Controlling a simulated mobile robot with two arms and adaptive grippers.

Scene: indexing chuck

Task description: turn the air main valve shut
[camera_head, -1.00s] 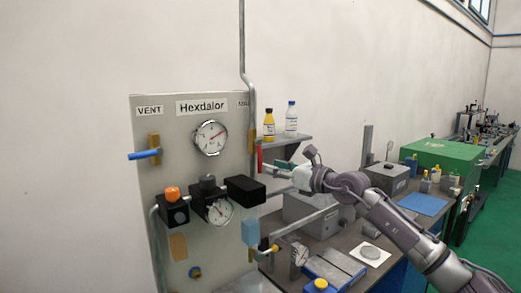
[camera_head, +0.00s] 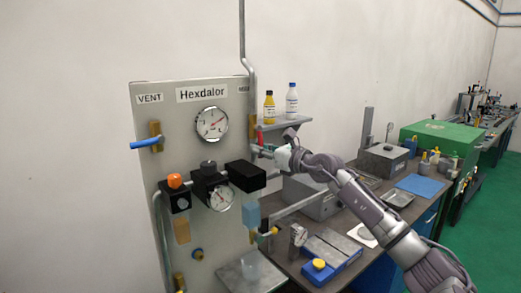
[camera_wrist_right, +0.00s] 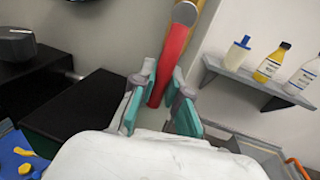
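The valve with a red lever (camera_head: 259,135) is on the right edge of the grey panel, beside the vertical pipe. My right gripper (camera_head: 268,150) is at the lever, coming from the right. In the right wrist view the red lever (camera_wrist_right: 172,66) lies between the two teal fingers of my right gripper (camera_wrist_right: 163,88). The fingers look closed in on both its sides, with hardly any gap. My left gripper is not in view.
The panel (camera_head: 160,107) also carries a blue-handled vent valve (camera_head: 146,143), gauges and a black regulator block (camera_head: 246,176) just below my right gripper. A shelf (camera_head: 290,127) with a yellow and a white bottle is close behind. The workbench below holds several items.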

